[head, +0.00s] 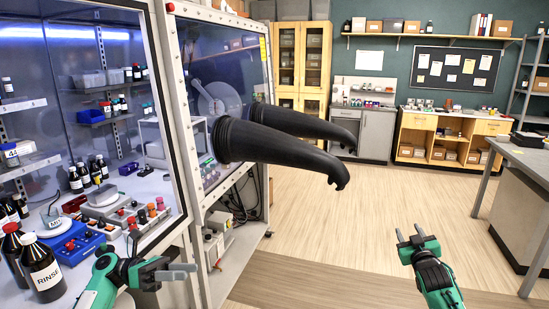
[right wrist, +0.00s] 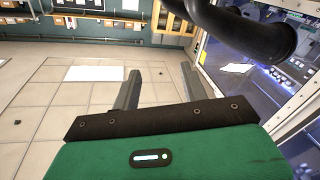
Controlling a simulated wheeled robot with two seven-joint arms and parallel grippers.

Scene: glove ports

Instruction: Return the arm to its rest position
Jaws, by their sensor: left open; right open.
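My left gripper (head: 188,271) is at the lower left in the head view, in front of the glove box's lower frame. It is open and I see nothing between its fingers. My right gripper (head: 408,232) is at the lower right over bare floor, with its fingers pointing up in the picture. It also shows in the right wrist view (right wrist: 164,76), with its two fingers apart and only floor visible between them. The black gloves (head: 285,142) stick out from the ports to the right, between and above my two grippers in the head view.
The glove box (head: 180,120) fills the left side, with bottles, including a brown RINSE bottle (head: 42,270), seen at lower left. A grey table (head: 520,157) stands at the right edge. Cabinets (head: 302,60) line the back wall. The floor (head: 390,205) in the middle is clear.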

